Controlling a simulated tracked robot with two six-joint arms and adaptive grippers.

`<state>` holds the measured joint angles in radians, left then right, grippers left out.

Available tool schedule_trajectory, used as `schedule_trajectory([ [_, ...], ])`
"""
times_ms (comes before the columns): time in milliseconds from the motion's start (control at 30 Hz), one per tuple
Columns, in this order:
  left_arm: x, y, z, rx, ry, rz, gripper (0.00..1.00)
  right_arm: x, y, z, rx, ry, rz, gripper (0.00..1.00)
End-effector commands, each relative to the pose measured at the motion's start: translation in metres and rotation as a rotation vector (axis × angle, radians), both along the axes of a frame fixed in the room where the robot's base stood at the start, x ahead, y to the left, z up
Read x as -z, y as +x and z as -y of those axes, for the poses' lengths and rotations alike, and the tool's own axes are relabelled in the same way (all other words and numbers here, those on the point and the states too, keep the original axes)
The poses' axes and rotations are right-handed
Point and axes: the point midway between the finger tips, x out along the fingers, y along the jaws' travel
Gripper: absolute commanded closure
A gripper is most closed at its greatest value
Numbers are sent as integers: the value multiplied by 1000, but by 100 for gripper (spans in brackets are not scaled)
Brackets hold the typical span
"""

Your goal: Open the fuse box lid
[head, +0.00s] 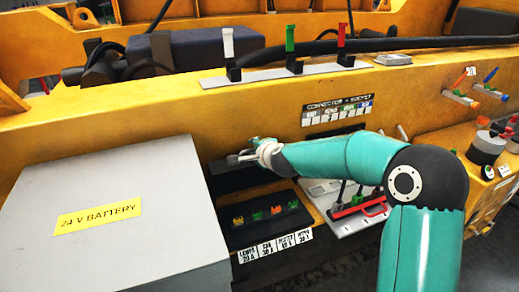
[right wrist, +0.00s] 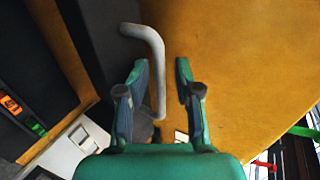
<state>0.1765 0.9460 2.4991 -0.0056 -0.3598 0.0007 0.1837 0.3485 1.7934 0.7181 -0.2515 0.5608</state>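The fuse box (head: 290,222) is a black tray with several coloured fuses, with a label strip in front. Its dark lid (head: 232,180) stands raised at the back, against the yellow wall, and the fuses are uncovered. A grey bent handle (right wrist: 155,60) juts from the dark lid (right wrist: 105,35) in the right wrist view. My right gripper (right wrist: 165,72) is open, its fingers apart on either side of the handle, which lies nearer the left finger. In the head view my right gripper (head: 258,153) is by the lid's top edge. My left gripper is out of view.
A grey battery box (head: 130,170) with a yellow label stands left of the fuse box. A panel with a red lever (head: 360,208) lies right, partly behind my right arm. Three coloured levers (head: 290,40) stand on the yellow ledge above.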

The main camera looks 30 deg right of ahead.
Motion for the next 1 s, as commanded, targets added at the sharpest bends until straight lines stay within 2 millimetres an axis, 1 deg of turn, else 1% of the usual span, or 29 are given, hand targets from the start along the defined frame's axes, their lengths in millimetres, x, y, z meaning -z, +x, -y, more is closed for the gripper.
schedule_trajectory([
  [167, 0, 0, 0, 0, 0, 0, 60, -6, -11, -3, -1, 0, 0, 65],
  [267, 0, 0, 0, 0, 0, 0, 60, -13, -25, -6, 0, 1, 1, 65],
  [500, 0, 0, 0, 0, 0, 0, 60, -36, -67, -15, -1, 0, 3, 65],
  [700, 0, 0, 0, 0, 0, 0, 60, -50, -94, -20, 1, -1, 4, 65],
  [833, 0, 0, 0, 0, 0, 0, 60, -53, -103, -22, 0, 0, 2, 65],
  [1000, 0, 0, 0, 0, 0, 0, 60, -54, -105, -23, 0, -2, 1, 65],
])
